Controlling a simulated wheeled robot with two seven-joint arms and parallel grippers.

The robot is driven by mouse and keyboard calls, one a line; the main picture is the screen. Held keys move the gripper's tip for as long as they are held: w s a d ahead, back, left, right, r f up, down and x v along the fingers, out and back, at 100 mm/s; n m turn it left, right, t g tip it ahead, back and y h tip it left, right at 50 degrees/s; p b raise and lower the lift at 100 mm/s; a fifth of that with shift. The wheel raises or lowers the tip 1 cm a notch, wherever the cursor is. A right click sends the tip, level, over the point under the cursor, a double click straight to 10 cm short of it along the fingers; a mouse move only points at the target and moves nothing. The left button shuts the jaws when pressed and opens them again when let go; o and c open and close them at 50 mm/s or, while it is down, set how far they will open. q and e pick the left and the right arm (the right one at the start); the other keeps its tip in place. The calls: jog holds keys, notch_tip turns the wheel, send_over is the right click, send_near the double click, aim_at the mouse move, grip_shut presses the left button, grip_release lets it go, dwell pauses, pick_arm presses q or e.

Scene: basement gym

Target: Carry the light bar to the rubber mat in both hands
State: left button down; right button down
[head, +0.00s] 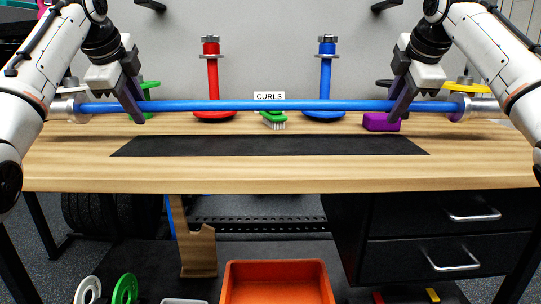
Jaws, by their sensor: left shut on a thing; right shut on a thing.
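The light bar (262,106) is a long blue rod with silver sleeves at both ends. It is held level above the back part of the wooden bench. My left gripper (135,111) is shut on the bar near its left end. My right gripper (398,111) is shut on it near its right end. The rubber mat (268,146) is a flat black strip on the bench top, nearer to me than the bar in the picture, and nothing lies on it. The bar appears raised clear of the bench.
A red post stand (213,85) and a blue post stand (325,85) stand at the back. Between them are a green-handled brush (273,119) and a CURLS sign (269,96). A purple block (380,122) sits by my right gripper. An orange bin (277,284) is below the wooden bench (270,178).

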pick_arm(q)
jog(key=shift+r, duration=0.3)
pick_arm(e)
jog(key=shift+r, duration=0.3)
